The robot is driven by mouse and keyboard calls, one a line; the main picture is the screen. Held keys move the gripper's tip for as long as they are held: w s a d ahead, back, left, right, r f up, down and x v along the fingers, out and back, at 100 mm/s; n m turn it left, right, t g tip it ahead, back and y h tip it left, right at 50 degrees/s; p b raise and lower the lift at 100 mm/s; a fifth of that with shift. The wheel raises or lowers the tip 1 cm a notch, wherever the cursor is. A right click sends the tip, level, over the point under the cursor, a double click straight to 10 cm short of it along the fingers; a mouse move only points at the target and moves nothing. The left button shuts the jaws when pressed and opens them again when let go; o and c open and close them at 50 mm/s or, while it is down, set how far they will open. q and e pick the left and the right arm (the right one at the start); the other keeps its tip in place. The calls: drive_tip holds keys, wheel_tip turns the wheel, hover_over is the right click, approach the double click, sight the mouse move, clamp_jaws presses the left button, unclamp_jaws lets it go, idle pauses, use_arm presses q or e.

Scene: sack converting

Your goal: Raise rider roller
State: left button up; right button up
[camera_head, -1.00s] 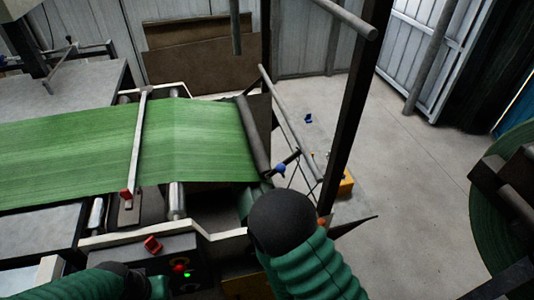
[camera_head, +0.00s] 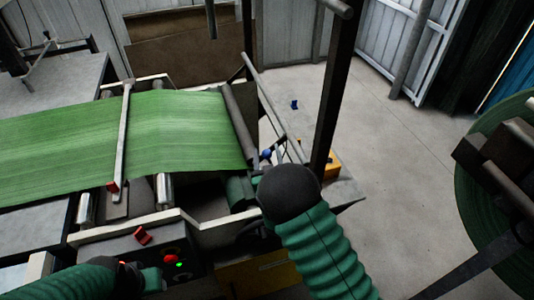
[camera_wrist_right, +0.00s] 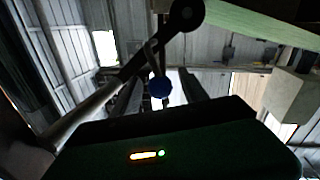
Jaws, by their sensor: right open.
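The dark rider roller (camera_head: 238,125) lies across the right end of the green woven web (camera_head: 190,130). A lever with a blue knob (camera_head: 266,154) sits beside the roller's near end. In the right wrist view the blue knob (camera_wrist_right: 159,86) shows straight ahead, on a thin rod. My right gripper (camera_wrist_right: 160,94) is open, with its dark fingers on either side of the knob in that view; I cannot tell whether they touch it. In the head view my right wrist largely hides the fingers. My left gripper (camera_head: 142,276) is low at the left, by the control panel; its jaws are unclear.
The control panel has a red switch (camera_head: 142,235) and lit red and green buttons. A dark upright post (camera_head: 331,95) and slanting grey bar (camera_head: 275,105) stand close to my right arm. A large green roll (camera_head: 490,220) is at the right. Open concrete floor lies between.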

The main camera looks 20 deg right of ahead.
clamp_jaws()
drive_tip(key=shift+f, duration=0.1)
idle(1.2)
